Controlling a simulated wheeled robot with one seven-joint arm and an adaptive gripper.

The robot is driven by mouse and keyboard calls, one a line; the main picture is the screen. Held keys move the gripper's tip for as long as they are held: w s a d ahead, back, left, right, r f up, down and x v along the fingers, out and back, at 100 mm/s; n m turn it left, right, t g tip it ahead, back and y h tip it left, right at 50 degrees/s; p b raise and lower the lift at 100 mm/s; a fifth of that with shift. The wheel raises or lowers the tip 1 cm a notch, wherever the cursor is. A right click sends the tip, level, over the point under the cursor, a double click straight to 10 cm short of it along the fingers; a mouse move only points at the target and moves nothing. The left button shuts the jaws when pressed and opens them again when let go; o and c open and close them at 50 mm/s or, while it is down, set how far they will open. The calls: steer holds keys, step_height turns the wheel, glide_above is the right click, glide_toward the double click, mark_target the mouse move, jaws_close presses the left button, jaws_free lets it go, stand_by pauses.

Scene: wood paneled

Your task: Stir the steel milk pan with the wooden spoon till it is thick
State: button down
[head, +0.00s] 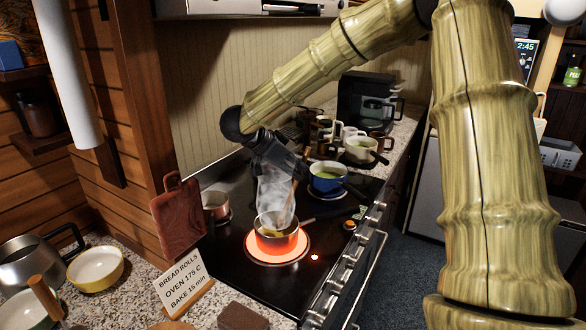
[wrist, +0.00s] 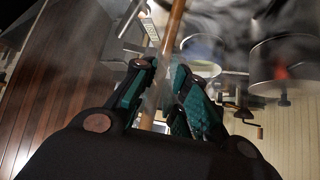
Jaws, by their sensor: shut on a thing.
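The small milk pan (head: 277,244) sits on a glowing orange burner at the front of the black hob, and its side is lit orange. Something yellowish shows inside it, and steam rises from it. My gripper (head: 290,168) is above the pan, pointing down, partly veiled by steam. It is shut on the wooden spoon (wrist: 174,28), whose handle runs between the two fingers (wrist: 160,82) in the wrist view. In the head view the spoon slants down toward the pan; its lower end is hidden by steam and the pan.
A blue pot (head: 326,184) with green contents stands behind the pan, and a small pan (head: 215,203) stands to its left. A cutting board (head: 178,218), a recipe card (head: 184,283) and a yellow bowl (head: 96,268) are at the left. Mugs and a coffee machine (head: 368,98) are behind.

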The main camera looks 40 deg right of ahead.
mark_target(304, 153)
steer(key=shift+s+d+r+p, duration=0.1)
steer(key=shift+d+r+p, duration=0.25)
steer(key=shift+r+p, duration=0.45)
steer(key=shift+s+d+r+p, duration=0.1)
steer(key=shift+d+r+p, duration=0.2)
steer(key=shift+r+p, duration=0.55)
steer(key=shift+d+r+p, duration=0.35)
steer(key=shift+r+p, duration=0.4)
steer(key=shift+p, duration=0.05)
step_height(304, 153, up, 5)
steer(key=p, duration=0.5)
